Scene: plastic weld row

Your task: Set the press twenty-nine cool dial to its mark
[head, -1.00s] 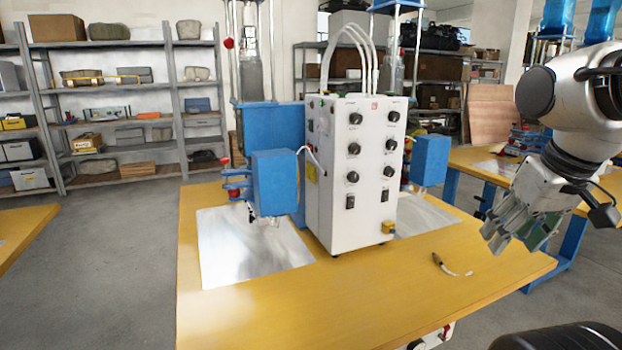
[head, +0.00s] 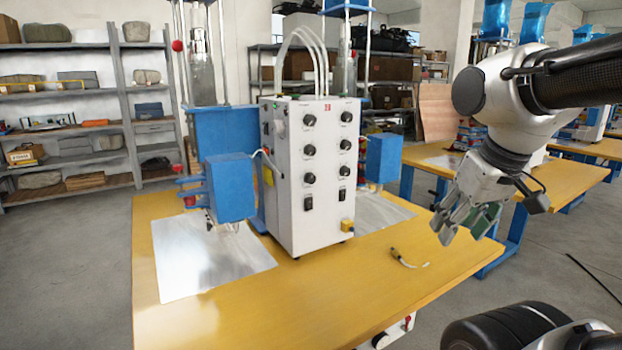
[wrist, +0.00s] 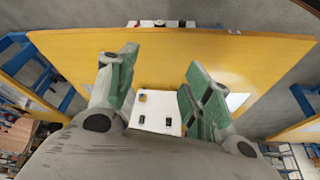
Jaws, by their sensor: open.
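The press's white control box (head: 325,210) stands upright on the yellow table in the head view. Its front carries two columns of black dials, including an upper-left dial (head: 308,121) and an upper-right dial (head: 346,117). The dial labels and marks are too small to read, so I cannot tell which is the cool dial. My gripper (head: 458,228) is open and empty, to the right of the box and apart from it. In the wrist view, the box (wrist: 157,112) shows between the open fingers of my gripper (wrist: 160,75).
Blue press heads (head: 230,187) flank the box above metal plates (head: 190,268). A small cable-like tool (head: 408,258) lies on the yellow table (head: 300,310) in front of the box. Other yellow tables stand at right; shelves (head: 128,100) stand behind at left.

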